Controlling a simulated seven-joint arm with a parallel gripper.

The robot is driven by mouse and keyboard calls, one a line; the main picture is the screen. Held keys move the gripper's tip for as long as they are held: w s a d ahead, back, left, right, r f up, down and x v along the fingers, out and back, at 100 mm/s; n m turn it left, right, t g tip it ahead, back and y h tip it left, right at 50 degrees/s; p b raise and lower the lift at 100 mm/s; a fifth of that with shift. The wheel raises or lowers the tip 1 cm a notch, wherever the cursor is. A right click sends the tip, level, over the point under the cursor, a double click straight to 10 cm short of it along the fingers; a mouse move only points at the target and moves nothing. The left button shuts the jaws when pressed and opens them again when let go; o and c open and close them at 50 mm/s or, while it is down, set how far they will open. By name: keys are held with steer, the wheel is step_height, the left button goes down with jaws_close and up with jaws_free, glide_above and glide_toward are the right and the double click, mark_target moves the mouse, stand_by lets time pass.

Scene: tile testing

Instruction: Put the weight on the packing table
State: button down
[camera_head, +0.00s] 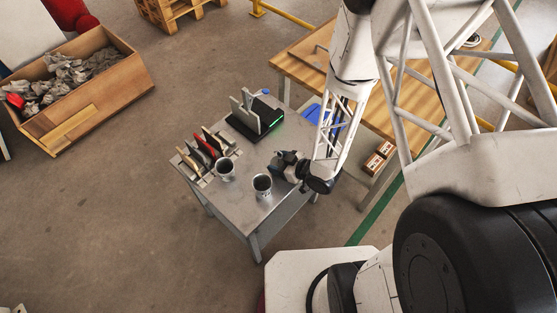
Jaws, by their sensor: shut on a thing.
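My gripper (283,165) is at the right side of the grey metal table, low over its top. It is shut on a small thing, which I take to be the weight. The fingers and the arm's dark end hide most of it, and its shape is too small to make out. I cannot tell whether it touches the tabletop. The wooden-topped table (293,66), which looks like the packing table, stands behind and to the right. My arm covers part of it.
The grey table (243,213) holds two metal cups (262,185) (225,169) left of my gripper, a rack of tiles (204,145) and a black device (250,124) with a green light. Small boxes (378,158) sit below the wooden table. A wooden crate (95,107) stands far left.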

stand_by(0.3)
steer(key=shift+c, duration=1.5)
jaws_free()
steer(key=shift+f, duration=0.1)
steer(key=v, duration=1.2)
